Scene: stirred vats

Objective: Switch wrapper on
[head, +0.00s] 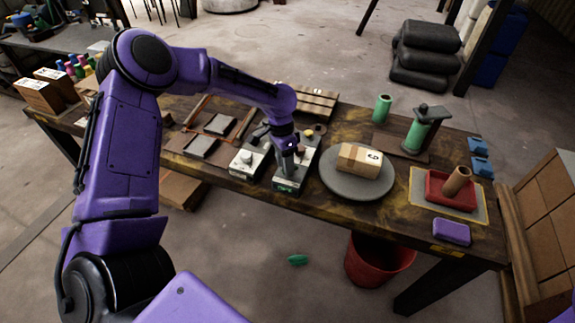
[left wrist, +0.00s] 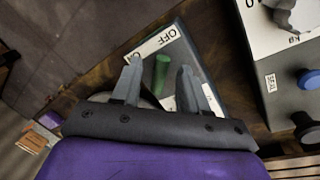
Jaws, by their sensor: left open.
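In the left wrist view a control box (left wrist: 178,48) with a white OFF label (left wrist: 150,43) and a green lever (left wrist: 161,70) lies just beyond my left gripper (left wrist: 160,65). The fingers are open, one on each side of the green lever in the picture; I cannot tell if they touch it. A second label is mostly hidden behind a finger. In the head view my left gripper (head: 287,172) points down over small boxes on the bench and hides the lever. A grey round turntable (head: 333,187) to its right carries a carton (head: 360,160). My right gripper is not in view.
A white-topped unit with blue and black knobs (left wrist: 309,79) stands close beside the control box. On the bench (head: 395,215) are a green roll on a stand (head: 425,128), a red tray (head: 436,196) and a purple block (head: 451,232). A red bin (head: 374,265) stands below.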

